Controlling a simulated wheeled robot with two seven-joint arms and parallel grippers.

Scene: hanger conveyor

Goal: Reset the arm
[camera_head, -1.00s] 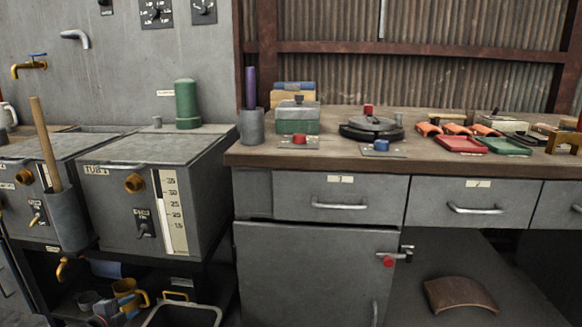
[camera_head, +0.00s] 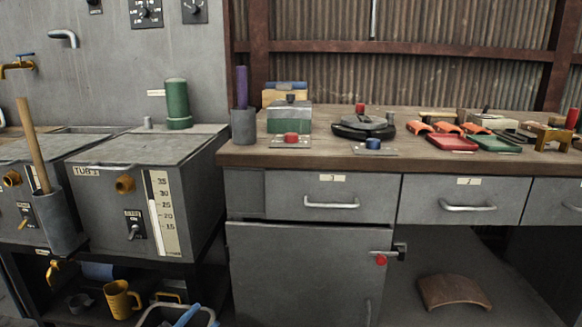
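A slim blue piece (camera_head: 187,316) shows at the bottom edge, over the rim of a grey bin (camera_head: 150,317). I cannot tell whether it is part of my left gripper or a separate thing. No gripper fingers can be made out, so I cannot tell whether my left gripper is open or shut. My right gripper is not in view.
A wooden-topped bench (camera_head: 300,160) with drawers fills the right, carrying a green-grey box (camera_head: 289,117), a round dark device (camera_head: 363,127) and red (camera_head: 451,143) and green (camera_head: 497,145) trays. Grey tubs (camera_head: 140,190) stand left. A yellow mug (camera_head: 122,298) sits below.

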